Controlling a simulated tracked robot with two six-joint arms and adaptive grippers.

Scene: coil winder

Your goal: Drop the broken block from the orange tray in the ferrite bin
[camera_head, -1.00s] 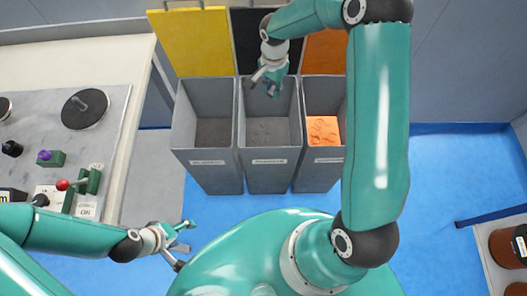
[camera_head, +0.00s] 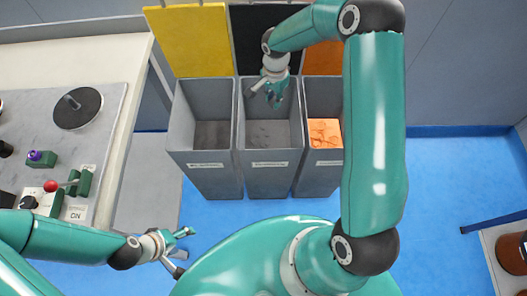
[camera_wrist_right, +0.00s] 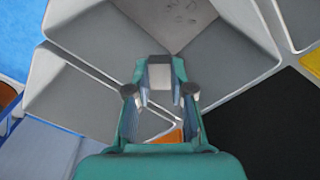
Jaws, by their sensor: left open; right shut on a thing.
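My right gripper (camera_head: 275,98) hangs over the mouth of the middle grey bin (camera_head: 268,182), the one in front of the black lid. In the right wrist view the same gripper (camera_wrist_right: 160,88) is shut on a small grey block (camera_wrist_right: 160,76). The bin's label is too blurred to read surely. My left gripper (camera_head: 180,252) is open and empty, low at the left over the blue floor. I see no orange tray.
A grey bin (camera_head: 205,178) with a yellow lid (camera_head: 190,42) stands to the left. A bin (camera_head: 318,178) with orange contents and an orange lid (camera_head: 325,58) stands to the right. A bench (camera_head: 110,130) with controls is at far left.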

